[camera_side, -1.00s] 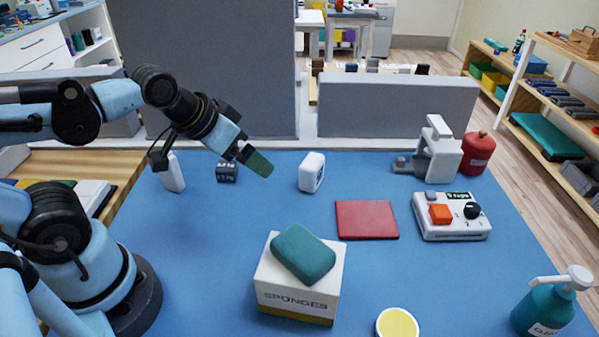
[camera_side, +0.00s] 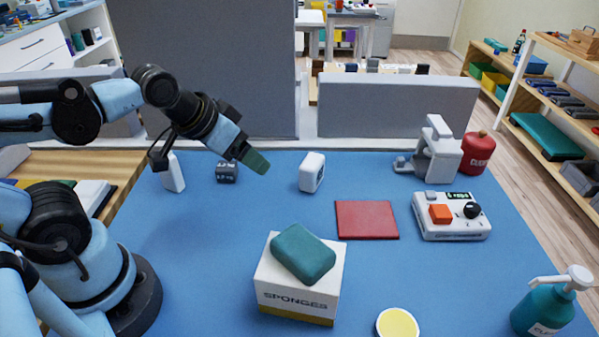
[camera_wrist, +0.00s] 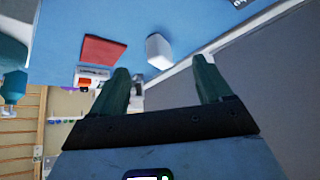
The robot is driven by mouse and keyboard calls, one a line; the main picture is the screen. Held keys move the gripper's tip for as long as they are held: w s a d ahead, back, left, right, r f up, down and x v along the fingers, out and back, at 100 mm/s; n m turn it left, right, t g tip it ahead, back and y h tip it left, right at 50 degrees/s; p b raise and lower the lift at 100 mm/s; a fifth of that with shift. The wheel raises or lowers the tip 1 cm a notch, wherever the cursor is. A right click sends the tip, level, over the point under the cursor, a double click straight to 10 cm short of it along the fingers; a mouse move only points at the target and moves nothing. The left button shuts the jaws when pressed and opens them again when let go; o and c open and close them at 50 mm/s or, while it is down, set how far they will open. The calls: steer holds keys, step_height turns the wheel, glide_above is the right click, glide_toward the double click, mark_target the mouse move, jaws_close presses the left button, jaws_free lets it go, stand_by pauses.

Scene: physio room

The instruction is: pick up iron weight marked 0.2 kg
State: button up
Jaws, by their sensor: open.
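A small dark grey block with pale lettering (camera_side: 226,173), which looks like the iron weight, stands on the blue mat near the back left in the side view. The lettering is too small to read there. My gripper (camera_side: 256,162) hangs above the mat, to the right of the block and apart from it, tilted down to the right. In the wrist view my gripper (camera_wrist: 160,63) shows two green fingers spread wide with nothing between them. A sliver of lettering shows at the top edge of the wrist view; I cannot tell whether it is on the block.
A white rounded block (camera_side: 312,172) stands right of my gripper. A white bottle (camera_side: 173,173) stands left of the dark block. A red pad (camera_side: 367,220), a sponge box (camera_side: 298,290) and a control box (camera_side: 450,229) lie farther right and front. A grey partition (camera_side: 210,70) rises behind.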

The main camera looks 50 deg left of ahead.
steer(key=n+g, duration=0.7)
steer(key=n, duration=0.2)
glide_above(226, 165)
step_height(226, 165, down, 2)
steer(key=f, duration=0.6)
steer(key=shift+w+a+f, duration=0.15)
steer(key=shift+a, duration=0.2)
steer(key=shift+d+f, duration=0.2)
steer(key=shift+f, duration=0.75)
steer(key=shift+d+f, duration=0.15)
steer(key=shift+f, duration=1.6)
steer(key=c, duration=1.2)
steer(key=shift+r, duration=0.1)
